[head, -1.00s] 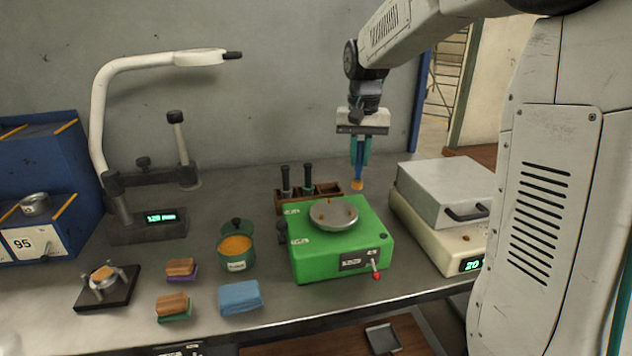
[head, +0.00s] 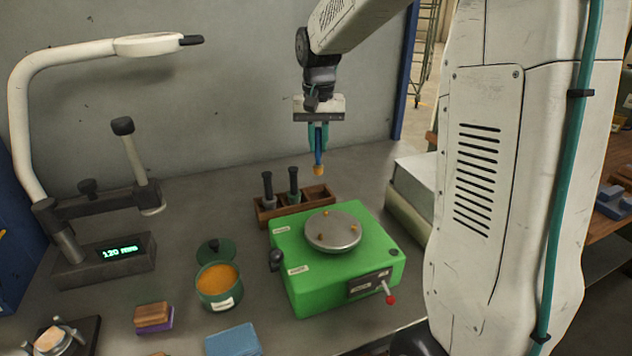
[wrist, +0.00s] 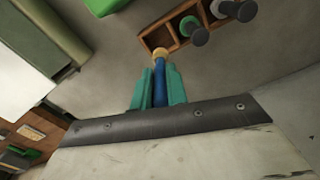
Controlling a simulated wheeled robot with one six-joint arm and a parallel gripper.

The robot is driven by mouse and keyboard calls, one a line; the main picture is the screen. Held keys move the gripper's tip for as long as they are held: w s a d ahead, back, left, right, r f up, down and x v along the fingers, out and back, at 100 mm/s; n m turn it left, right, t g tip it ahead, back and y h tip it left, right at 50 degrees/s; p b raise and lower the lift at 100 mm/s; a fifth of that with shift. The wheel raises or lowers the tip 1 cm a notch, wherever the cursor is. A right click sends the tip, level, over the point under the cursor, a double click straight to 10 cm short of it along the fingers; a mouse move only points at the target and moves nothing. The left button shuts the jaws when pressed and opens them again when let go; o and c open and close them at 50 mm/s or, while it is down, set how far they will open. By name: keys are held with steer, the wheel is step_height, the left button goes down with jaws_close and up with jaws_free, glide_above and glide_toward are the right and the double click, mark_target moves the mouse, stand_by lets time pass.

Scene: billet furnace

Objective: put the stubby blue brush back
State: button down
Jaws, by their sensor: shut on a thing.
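My gripper (head: 318,142) is shut on the stubby blue brush (head: 319,157), which hangs upright with its orange-yellow tip down. In the wrist view the blue brush (wrist: 160,88) sits between the teal fingers, its yellow tip pointing away from my gripper. The brush is in the air above and behind the green machine. The wooden rack (head: 318,193) stands on the bench behind that machine, below and slightly left of the brush. Two dark-handled tools stand in its left and middle compartments. In the wrist view the rack (wrist: 157,38) shows an empty compartment at its left end, near the brush tip.
The green machine (head: 300,284) with a round metal plate (head: 333,231) stands in front of the rack. A green pot (head: 219,285) of orange powder is to its left. A lamp arm (head: 80,50) rises at the left. A grey box (head: 415,185) stands at the right.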

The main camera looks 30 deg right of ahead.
mark_target(318, 166)
step_height(318, 166, down, 8)
steer(key=shift+r, duration=0.2)
steer(key=shift+f, duration=0.1)
steer(key=c, duration=1.4)
jaws_free()
